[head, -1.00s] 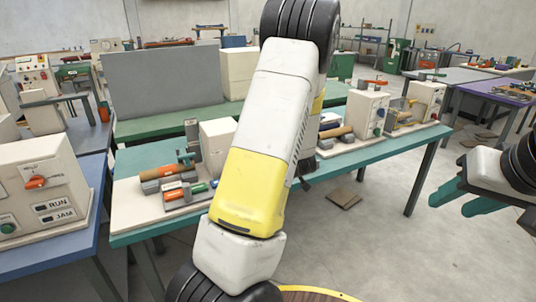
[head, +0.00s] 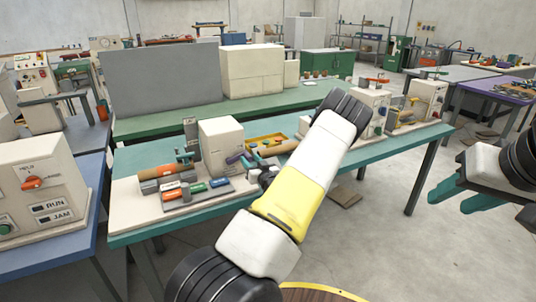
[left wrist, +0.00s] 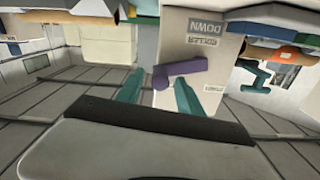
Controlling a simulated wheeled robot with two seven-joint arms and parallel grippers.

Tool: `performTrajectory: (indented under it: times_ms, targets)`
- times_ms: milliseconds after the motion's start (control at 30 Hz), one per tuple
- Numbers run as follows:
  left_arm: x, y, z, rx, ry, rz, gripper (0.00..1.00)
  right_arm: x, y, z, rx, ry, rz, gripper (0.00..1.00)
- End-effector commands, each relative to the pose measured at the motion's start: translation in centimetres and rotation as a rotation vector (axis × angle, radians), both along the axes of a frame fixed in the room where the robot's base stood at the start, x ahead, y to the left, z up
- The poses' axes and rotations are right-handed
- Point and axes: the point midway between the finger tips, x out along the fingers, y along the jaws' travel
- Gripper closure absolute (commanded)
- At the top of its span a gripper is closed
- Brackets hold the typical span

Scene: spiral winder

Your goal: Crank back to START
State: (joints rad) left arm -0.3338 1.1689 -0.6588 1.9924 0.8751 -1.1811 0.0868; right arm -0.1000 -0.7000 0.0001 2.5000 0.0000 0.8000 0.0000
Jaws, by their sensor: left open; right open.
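A purple crank handle (head: 236,157) sticks out at the right side of a white machine box (head: 222,140) on the teal-edged table. In the left wrist view the purple crank (left wrist: 180,72) lies in front of a white panel with upside-down lettering, one word reading DOWN. My left gripper (left wrist: 158,95) is open, its two teal fingers pointing at the crank, which shows just beyond and between the fingertips. I cannot tell whether they touch. In the head view my forearm partly covers this gripper. I cannot read a START mark. My right gripper (head: 458,194) is open and empty at the right, over the floor.
A box marked RUN and JAM (head: 40,190) stands on the blue table at left.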

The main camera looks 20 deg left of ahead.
Motion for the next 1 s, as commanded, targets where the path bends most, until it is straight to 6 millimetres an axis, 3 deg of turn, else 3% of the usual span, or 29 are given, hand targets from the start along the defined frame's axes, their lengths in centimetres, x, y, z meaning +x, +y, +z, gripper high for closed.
performTrajectory:
  times_ms: [200, 467, 700, 1000]
  targets:
    - [1.2, 1.4, 0.0, -0.001, -0.001, 0.0, 0.56, 0.0, 0.0, 0.0, 0.0, 0.0, 0.0, 0.56]
    - [1.3, 1.5, 0.0, -0.001, 0.001, -0.001, 0.56, 0.0, 0.0, 0.0, 0.0, 0.0, 0.0, 0.56]
    - [1.3, 1.5, 0.0, -0.002, 0.0, -0.001, 1.0, 0.0, 0.0, 0.0, 0.0, 0.0, 0.0, 0.56]
    - [1.3, 1.5, 0.0, -0.002, 0.0, -0.001, 1.0, 0.0, 0.0, 0.0, 0.0, 0.0, 0.0, 0.56]
